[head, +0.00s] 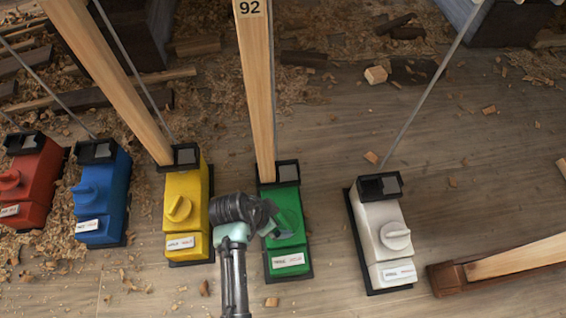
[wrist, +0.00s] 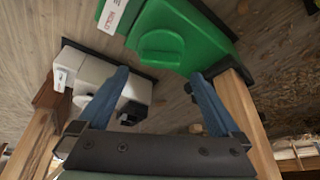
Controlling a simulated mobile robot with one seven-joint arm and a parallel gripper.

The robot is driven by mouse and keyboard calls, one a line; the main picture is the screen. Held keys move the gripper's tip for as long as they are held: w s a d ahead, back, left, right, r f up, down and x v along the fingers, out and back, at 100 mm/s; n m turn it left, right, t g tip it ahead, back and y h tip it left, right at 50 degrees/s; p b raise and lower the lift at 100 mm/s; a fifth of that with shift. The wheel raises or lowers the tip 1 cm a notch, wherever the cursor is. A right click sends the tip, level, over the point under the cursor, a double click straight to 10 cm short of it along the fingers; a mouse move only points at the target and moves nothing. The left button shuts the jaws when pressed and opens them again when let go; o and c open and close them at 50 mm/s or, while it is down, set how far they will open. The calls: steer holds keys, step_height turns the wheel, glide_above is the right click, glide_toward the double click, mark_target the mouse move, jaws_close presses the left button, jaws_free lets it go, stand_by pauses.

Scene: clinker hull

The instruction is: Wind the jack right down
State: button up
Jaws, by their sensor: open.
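Several jack boxes stand in a row in the head view: red (head: 34,185), blue (head: 101,200), yellow (head: 187,215), green (head: 290,250) and white (head: 385,240). Each has a knob and a small white label. My gripper (head: 272,226) is over the green jack and partly hides its green knob (head: 291,220). In the wrist view my gripper (wrist: 160,77) is open and empty. The green knob (wrist: 162,48) shows beyond the gap between its blue fingers, apart from them. The green jack's label (wrist: 116,14) is too blurred to read. The white jack (wrist: 90,78) is to the left there.
A wooden post (head: 257,90) marked 92 rises from the green jack, and another post (head: 110,75) from the yellow one. Thin rods rise behind the jacks. A dark-ended beam (head: 510,258) lies right of the white jack. Shavings and wood scraps litter the floor.

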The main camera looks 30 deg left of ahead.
mark_target(284, 221)
steer(key=b+x, duration=0.3)
steer(key=x, duration=0.3)
steer(key=c, duration=1.2)
steer(key=shift+r, duration=0.1)
steer(key=shift+r+n+p, duration=0.1)
steer(key=shift+n+p, duration=0.3)
steer(key=shift+p, duration=0.1)
